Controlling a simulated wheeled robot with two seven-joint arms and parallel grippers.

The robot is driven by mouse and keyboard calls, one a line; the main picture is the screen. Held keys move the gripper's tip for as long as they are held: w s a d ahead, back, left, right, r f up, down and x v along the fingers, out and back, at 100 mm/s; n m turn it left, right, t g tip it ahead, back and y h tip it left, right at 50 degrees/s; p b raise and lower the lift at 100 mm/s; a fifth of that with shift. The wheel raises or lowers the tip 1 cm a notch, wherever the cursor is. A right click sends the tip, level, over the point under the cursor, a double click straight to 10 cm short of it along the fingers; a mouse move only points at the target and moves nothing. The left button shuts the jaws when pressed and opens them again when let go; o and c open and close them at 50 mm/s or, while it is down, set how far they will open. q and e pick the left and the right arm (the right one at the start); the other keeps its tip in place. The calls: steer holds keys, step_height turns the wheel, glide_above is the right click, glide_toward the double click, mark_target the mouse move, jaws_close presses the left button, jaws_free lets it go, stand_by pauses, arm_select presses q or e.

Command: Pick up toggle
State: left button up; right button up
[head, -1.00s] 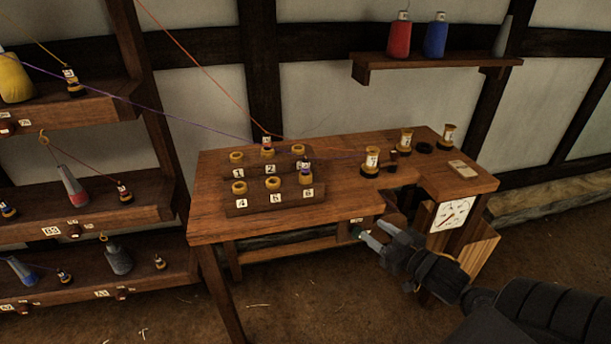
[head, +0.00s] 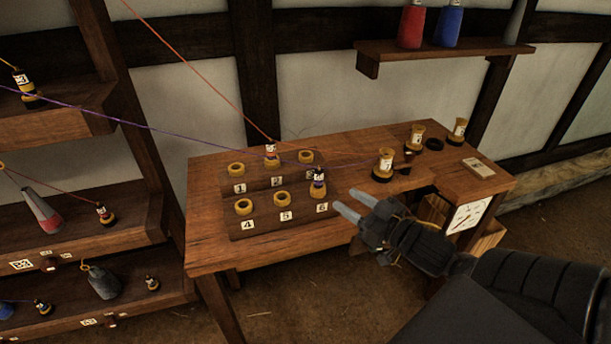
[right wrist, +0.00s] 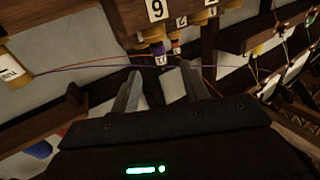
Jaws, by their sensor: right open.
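A small dark toggle with a white label and a purple thread (head: 318,184) stands upright in the ring of socket 6 on the wooden rack. A similar toggle with a red-orange thread (head: 271,151) stands in the ring of socket 2. The frames do not show which toggle is meant. My right gripper (head: 349,201) is open and empty, just right of socket 6, its fingers pointing toward the rack. In the right wrist view the purple-thread toggle (right wrist: 161,59) shows upside down beyond the gap between the open fingers (right wrist: 159,72). My left gripper is out of view.
The two-step rack (head: 270,223) sits on the wooden table (head: 205,239). Labelled spools, one of them here (head: 384,165), stand to the right, near a dial (head: 468,215). Shelves (head: 80,235) at left hold more toggles and weights. Threads cross above the rack.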

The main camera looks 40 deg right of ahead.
mark_target(322, 181)
steer(key=w, duration=0.5)
steer(key=shift+w+a+r+p, duration=0.1)
steer(key=shift+w+a+p, duration=0.1)
steer(key=shift+a+p, duration=0.1)
steer(key=shift+w, duration=0.2)
steer(key=shift+w+r, duration=0.15)
steer(key=shift+w, duration=0.2)
steer(key=w, duration=0.3)
steer(key=w+p, duration=0.1)
steer(key=shift+w+a, duration=0.3)
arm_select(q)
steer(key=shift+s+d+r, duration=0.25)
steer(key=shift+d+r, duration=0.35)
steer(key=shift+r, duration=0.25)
